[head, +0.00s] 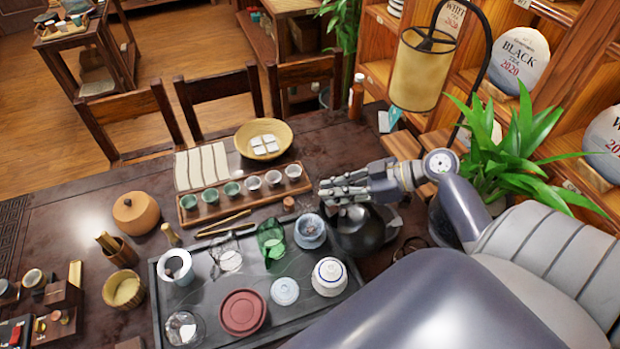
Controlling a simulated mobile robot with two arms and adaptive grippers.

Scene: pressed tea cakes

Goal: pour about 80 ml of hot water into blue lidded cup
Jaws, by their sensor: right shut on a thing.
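A pale blue cup (310,229) stands on its saucer on the dark tea tray, with its mouth uncovered. A pale blue round lid (285,291) lies apart from it on the tray. A dark, round kettle (358,232) is just right of the blue cup, at the tray's back right edge. My right gripper (335,188) is above the kettle and shut on its handle, which the fingers mostly hide. I cannot tell whether the kettle is lifted. No water stream shows. My left gripper is not in view.
The tray (215,330) also holds a white lidded cup (329,277), a green glass pitcher (271,238) and a dark red round piece (243,312). Behind it is a wooden rack (188,222) of small cups. A lamp (421,70) and plant (510,150) stand right.

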